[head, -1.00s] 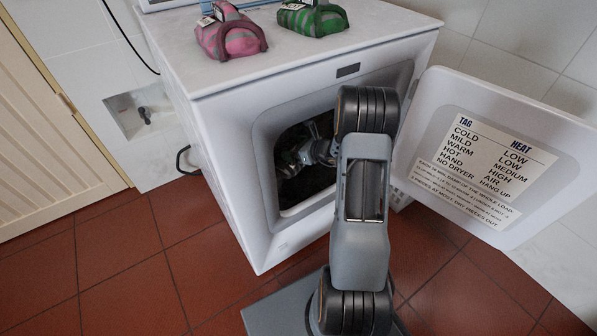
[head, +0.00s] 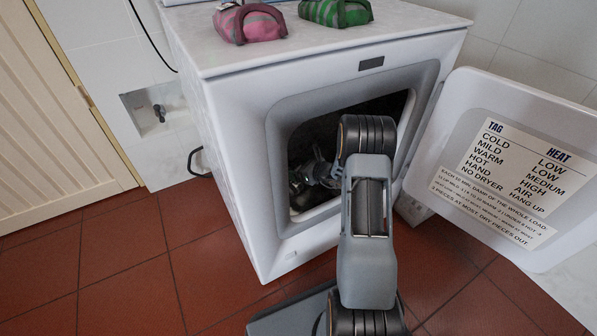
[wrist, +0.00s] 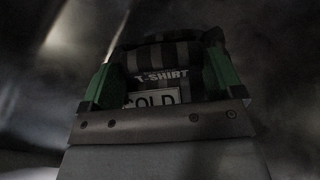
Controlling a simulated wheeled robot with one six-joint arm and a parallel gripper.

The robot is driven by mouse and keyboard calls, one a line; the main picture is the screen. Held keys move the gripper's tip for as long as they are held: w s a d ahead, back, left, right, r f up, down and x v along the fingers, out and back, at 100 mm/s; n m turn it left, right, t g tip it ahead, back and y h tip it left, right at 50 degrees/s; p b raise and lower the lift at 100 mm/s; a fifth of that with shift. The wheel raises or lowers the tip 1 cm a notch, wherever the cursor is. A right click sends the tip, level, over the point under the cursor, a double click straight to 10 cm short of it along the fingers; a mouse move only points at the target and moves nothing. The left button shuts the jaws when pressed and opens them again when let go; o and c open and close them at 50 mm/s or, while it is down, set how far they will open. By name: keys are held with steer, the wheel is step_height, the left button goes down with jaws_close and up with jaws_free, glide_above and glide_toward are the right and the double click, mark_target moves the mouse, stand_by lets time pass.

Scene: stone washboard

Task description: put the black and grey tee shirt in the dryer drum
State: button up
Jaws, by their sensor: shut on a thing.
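The black and grey striped tee shirt (wrist: 168,58) is a folded bundle with a "T-SHIRT" label and a white tag reading "COLD" in the wrist view. My gripper (wrist: 165,82) has its green fingers on both sides of it and is shut on it. In the head view the wrist end of my arm reaches through the open front of the dryer into the dark drum (head: 310,135). The shirt and fingertips are too dark to make out there. Whether the shirt touches the drum wall cannot be told.
The dryer door (head: 480,100) stands open to the right, with a printed tag and heat chart (head: 515,180). A pink and grey bundle (head: 250,22) and a green striped bundle (head: 335,10) lie on the white dryer top (head: 290,42). The red tiled floor at left is clear.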

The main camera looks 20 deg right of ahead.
steer(key=shift+f, duration=0.1)
steer(key=shift+f, duration=0.15)
steer(key=o, duration=0.9)
steer(key=shift+r, duration=0.2)
steer(key=shift+s+d+r+p, duration=0.15)
steer(key=shift+s+r+p, duration=0.05)
steer(key=shift+p, duration=0.1)
steer(key=p+v, duration=0.3)
steer(key=v, duration=0.8)
steer(key=shift+s+d, duration=0.15)
steer(key=shift+s, duration=0.05)
